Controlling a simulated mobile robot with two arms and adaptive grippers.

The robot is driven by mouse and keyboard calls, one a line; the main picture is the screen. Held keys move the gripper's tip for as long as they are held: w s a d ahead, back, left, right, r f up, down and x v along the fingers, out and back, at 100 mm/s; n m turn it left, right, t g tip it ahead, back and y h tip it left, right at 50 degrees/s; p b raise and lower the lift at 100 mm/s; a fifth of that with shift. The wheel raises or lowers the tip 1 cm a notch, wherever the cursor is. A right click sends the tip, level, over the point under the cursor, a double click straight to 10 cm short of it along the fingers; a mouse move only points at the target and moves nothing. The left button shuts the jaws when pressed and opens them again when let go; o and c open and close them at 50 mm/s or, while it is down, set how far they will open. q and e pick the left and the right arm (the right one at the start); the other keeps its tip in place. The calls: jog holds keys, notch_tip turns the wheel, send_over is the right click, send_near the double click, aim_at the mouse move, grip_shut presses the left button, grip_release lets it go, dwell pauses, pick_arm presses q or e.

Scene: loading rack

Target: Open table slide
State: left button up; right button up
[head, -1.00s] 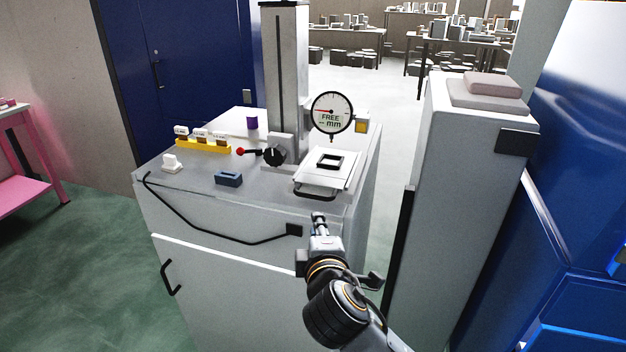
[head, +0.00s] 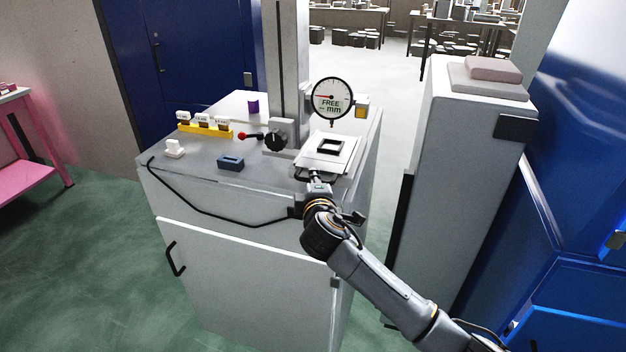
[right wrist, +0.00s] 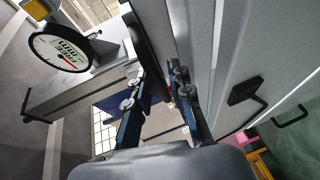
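The table slide (head: 342,160) is a light plate with a dark square frame on top, on the grey cabinet's top under a dial gauge. Its front edge and handle are partly hidden by my right gripper (head: 318,188), which is right at that edge. In the right wrist view, my right gripper (right wrist: 158,88) has its two fingers apart. A dark bar (right wrist: 150,42) extends toward the space between the fingertips; I cannot tell whether they touch it. My left gripper is not in view.
The dial gauge (head: 332,98) hangs close above the slide. A black knob with a red-tipped lever (head: 275,140) stands left of it. A small blue block (head: 230,163) and a yellow rack (head: 205,129) lie further left. A tall grey cabinet (head: 455,170) stands close on the right.

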grip_shut()
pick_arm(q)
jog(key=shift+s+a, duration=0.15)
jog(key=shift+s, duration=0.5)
pick_arm(e)
jog(key=shift+s+a, duration=0.15)
jog(key=shift+s, duration=0.15)
pick_arm(q)
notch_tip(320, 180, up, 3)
jog(key=p, duration=0.3)
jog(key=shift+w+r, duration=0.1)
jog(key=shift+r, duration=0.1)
pick_arm(e)
jog(key=s+a, duration=0.3)
jog(key=s, duration=0.7)
jog(key=shift+s+a, duration=0.2)
jog(key=shift+s, duration=0.15)
grip_release()
